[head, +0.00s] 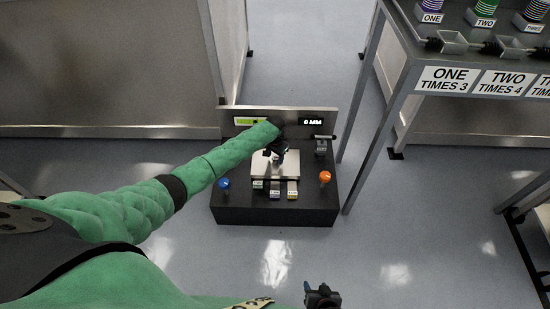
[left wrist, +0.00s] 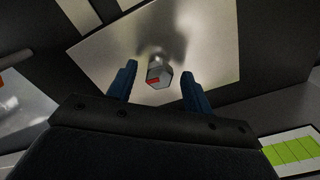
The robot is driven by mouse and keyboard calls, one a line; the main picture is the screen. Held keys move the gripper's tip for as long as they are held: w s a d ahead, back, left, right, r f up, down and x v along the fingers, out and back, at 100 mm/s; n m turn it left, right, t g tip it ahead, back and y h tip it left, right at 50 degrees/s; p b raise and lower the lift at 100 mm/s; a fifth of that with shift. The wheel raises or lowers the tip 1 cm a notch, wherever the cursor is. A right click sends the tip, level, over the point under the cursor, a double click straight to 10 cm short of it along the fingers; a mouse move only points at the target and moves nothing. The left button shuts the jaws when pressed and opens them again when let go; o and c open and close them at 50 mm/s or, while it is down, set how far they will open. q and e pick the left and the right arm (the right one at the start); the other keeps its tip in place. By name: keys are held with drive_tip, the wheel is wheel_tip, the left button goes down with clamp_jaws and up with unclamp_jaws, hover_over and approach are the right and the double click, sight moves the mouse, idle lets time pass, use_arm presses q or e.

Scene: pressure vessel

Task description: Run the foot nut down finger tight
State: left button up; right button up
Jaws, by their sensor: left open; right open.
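The foot nut (left wrist: 159,75) is a grey hexagonal nut with a red mark on one side. In the left wrist view it stands over a pale metal plate (left wrist: 105,58). My left gripper (left wrist: 159,88) is open, its two blue fingers on either side of the nut with visible gaps. In the head view my left gripper (head: 278,156) is over the pale plate (head: 262,168) of the black bench unit (head: 240,208), and hides the nut there. My right gripper (head: 321,294) is at the bottom edge of the head view, away from the unit.
The unit has a blue knob (head: 224,183), an orange knob (head: 325,177), several small labelled blocks in front and a back panel with a "0 MM" display (head: 312,122) and a green bar (head: 250,121). A shelf (head: 425,77) with labelled spools stands at right. Floor in front is clear.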

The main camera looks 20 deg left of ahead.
use_arm(q)
drive_tip(key=shift+f, duration=0.35)
drive_tip(key=c, duration=1)
